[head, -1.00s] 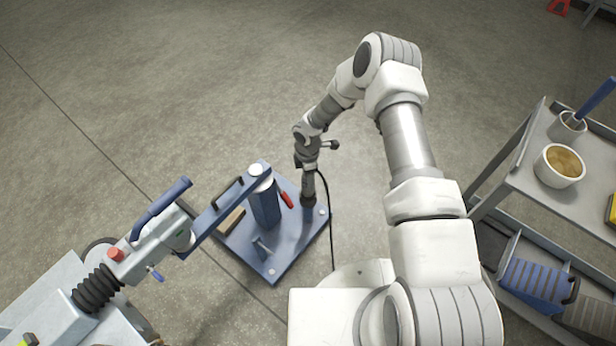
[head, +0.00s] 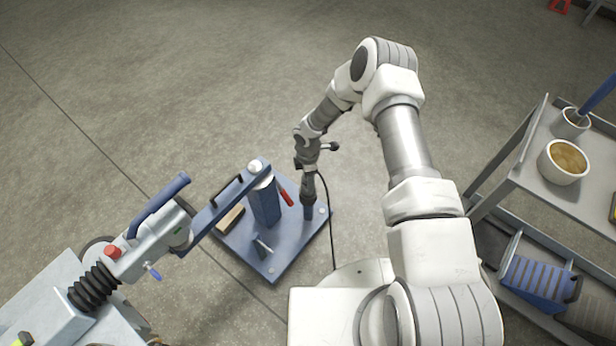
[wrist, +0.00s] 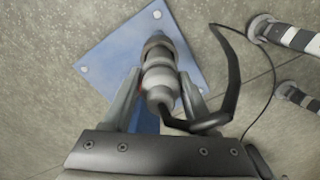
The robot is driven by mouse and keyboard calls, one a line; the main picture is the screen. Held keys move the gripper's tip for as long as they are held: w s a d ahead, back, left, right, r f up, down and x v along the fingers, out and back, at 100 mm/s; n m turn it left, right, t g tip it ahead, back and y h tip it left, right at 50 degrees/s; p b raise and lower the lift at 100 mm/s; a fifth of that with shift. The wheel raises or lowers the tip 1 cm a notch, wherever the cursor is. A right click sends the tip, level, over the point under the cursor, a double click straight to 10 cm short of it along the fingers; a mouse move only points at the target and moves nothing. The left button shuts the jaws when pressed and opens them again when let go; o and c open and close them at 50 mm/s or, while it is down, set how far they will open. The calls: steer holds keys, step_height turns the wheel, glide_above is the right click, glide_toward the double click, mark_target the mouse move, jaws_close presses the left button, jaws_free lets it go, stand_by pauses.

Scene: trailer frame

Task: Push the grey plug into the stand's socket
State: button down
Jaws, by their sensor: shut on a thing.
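The grey plug (wrist: 160,78) is held between the two fingers of my gripper (wrist: 160,88), with its black cable looping off to the right in the wrist view. In the head view my gripper (head: 308,177) points down over the right corner of the blue stand (head: 282,262). The plug (head: 308,190) hangs below it, above a short blue socket post (head: 308,212) on the plate. The plug's lower end looks in line with the post, at or just over its top. I cannot tell whether it has entered, as the plug hides the socket opening in the wrist view.
The stand carries a taller blue column (head: 265,205), a red-handled tool (head: 285,195) and a wooden-backed brush (head: 231,219). A blue-handled towing coupling (head: 160,220) reaches the column from the left. A grey cart (head: 590,185) with bowls stands right.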

steer(key=shift+f, duration=1.25)
steer(key=shift+c, duration=0.6)
jaws_free()
step_height(320, 180, up, 17)
steer(key=p, duration=0.6)
steer(key=shift+r, duration=0.2)
steer(key=shift+w, duration=0.15)
